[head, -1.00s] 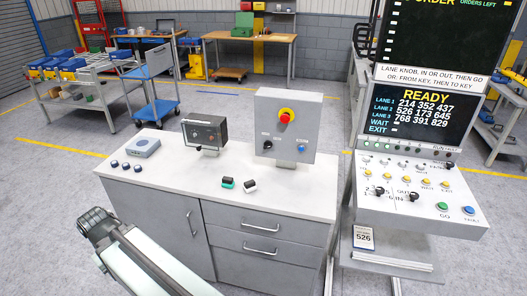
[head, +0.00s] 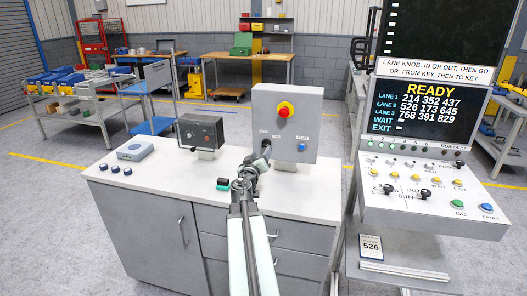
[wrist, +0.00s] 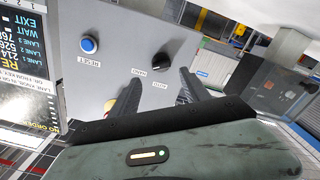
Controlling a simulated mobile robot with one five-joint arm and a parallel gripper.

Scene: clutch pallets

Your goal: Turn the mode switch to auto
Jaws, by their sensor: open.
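The mode switch (wrist: 161,62) is a black round knob on a grey panel (head: 310,105), with two small labels on the panel beside it in the wrist view. Its pointer direction is too small to tell surely. My gripper (wrist: 160,80) is open, and its two dark fingers point at the panel on either side of the line to the switch. Nothing is between them that I can see. Whether a finger touches the knob I cannot tell.
A blue reset button (wrist: 88,44) is beside the switch, and a red and yellow stop button (head: 285,109) is above. A dark box (head: 200,132) stands left on the bench (head: 140,178). A green-and-black item (head: 223,184) lies near my arm. A console (head: 430,212) stands right.

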